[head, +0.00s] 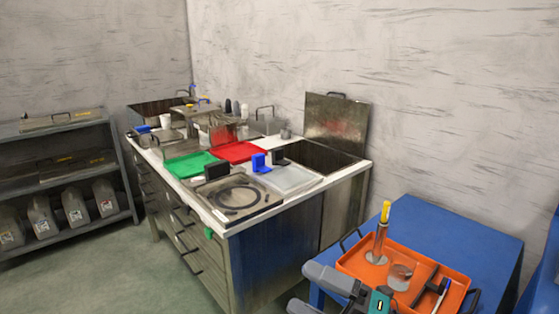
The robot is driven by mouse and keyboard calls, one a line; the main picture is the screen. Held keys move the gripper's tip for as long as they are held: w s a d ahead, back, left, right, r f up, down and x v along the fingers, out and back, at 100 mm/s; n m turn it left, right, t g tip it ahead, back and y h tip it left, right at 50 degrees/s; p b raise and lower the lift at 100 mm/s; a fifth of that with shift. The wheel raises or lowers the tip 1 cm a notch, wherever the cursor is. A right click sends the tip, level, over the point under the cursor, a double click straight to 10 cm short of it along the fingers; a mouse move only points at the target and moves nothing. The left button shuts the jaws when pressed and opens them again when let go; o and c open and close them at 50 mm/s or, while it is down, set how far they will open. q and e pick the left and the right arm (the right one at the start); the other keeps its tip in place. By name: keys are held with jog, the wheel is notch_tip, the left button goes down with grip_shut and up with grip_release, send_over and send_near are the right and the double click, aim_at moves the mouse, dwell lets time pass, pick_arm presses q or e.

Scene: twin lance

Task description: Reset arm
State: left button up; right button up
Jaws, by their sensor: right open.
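My right gripper (299,287) shows at the bottom edge, right of centre, with its grey fingers apart and pointing left. It is open, and nothing shows between the fingers. It is in front of the orange tray (432,257) in the picture, and its wrist is cut off by the lower edge. My left gripper is not in view.
The orange tray stands on a blue table (455,232) and holds a yellow-topped metal stand (380,235), a metal cup (399,277) and tools. A shelf (75,170) stands left. Floor left of the bench is clear.

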jog(key=d+f+m+t+h+p, duration=0.1)
jog(key=d+f+m+t+h, duration=0.4)
jog(key=m, duration=0.5)
jog(key=d+f+m+t+h+p, duration=0.1)
jog(key=d+f+m+t+h, duration=0.25)
jog(key=m+h, duration=0.5)
jog(key=s+d+f+m+g+h, duration=0.1)
jog(key=s+d+f+m+g, duration=0.1)
jog(key=s+f+m, duration=0.3)
jog(key=s+d+f+m+g+h+p, duration=0.1)
jog(key=s+d+f+m+g+h, duration=0.1)
jog(key=s+f+m+g, duration=0.2)
notch_tip(320, 180, down, 3)
jog(key=shift+s+f+m, duration=0.1)
jog(key=shift+s+m, duration=0.45)
jog(key=shift+s, duration=0.7)
